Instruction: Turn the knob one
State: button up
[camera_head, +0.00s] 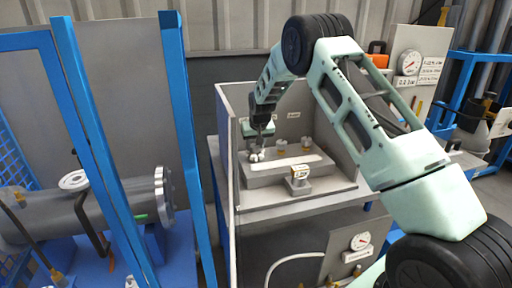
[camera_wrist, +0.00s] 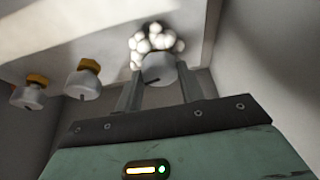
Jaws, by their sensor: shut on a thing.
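A grey knob (camera_wrist: 158,68) with a white, bumpy cluster (camera_wrist: 155,40) around its base sits between the two fingers of my gripper (camera_wrist: 159,82) in the wrist view. My gripper is shut on this knob; a short dark mark shows on the knob's edge. In the head view my gripper (camera_head: 257,146) reaches down to the white cluster (camera_head: 256,155) at the left of the grey panel block (camera_head: 262,175). Two other grey knobs with orange-yellow bases, a middle one (camera_wrist: 83,84) and a far one (camera_wrist: 28,97), stand apart from the gripper in the wrist view.
Grey side walls (camera_head: 226,150) enclose the panel on the left and back. A small block with a pale label (camera_head: 298,178) stands in front. Blue frame posts (camera_head: 188,130) and a grey flanged shell (camera_head: 120,207) are at left. A gauge (camera_head: 408,62) is at the upper right.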

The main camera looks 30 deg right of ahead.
jog(key=shift+a+m+h, duration=0.1)
jog(key=shift+m+h, duration=0.4)
jog(key=shift+m, duration=1.1)
jog(key=o, duration=1)
jog(key=shift+c, duration=0.2)
jog(key=b+v, duration=0.3)
jog(key=v, duration=1.4)
jog(key=shift+w+a+r, duration=0.2)
jog(key=shift+w+r, duration=0.05)
